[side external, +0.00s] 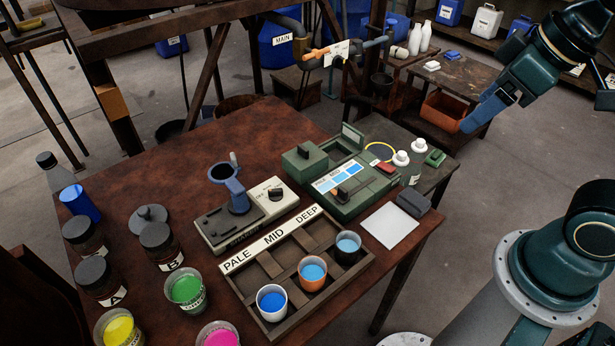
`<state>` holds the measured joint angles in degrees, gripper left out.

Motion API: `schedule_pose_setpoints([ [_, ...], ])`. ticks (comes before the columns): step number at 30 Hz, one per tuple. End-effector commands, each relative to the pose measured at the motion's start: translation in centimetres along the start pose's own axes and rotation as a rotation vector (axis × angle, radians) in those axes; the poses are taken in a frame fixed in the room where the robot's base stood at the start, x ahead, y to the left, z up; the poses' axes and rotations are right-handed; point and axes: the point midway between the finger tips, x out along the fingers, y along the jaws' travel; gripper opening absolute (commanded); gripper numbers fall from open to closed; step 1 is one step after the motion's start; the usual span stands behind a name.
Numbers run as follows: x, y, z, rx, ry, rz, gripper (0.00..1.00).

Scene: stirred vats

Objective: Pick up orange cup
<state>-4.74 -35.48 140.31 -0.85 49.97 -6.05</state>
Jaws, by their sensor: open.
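The orange cup (312,277) stands upright in the front row of a wooden tray (339,284), holding blue liquid. A white cup (271,302) with darker blue liquid stands to its left, and a black cup (346,249) with blue liquid stands to its right. The tray's back strip is labelled PALE, MID and DEEP, and its other compartments look empty. My gripper (474,120) is at the upper right, high above and well apart from the cups. Its blue fingers are open and nothing shows between them.
A green device (352,205) and a beige stirrer (245,219) stand behind the tray. A white sheet (390,226) lies to its right. Jars and cups of green (187,292), yellow (118,330) and pink liquid crowd the left. The table's back left is clear.

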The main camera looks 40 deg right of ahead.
Motion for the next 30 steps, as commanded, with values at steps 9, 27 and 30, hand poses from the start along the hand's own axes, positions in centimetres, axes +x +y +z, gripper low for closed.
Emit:
schedule_pose_setpoints([
  [9, 3.6, -4.1, -4.1, -0.353, -0.086, -0.101, 0.69],
  [27, 12.9, -15.8, -7.0, -1.025, -0.203, -0.312, 0.69],
  [30, 14.5, -17.9, -6.7, -1.127, -0.217, -0.347, 0.69],
])
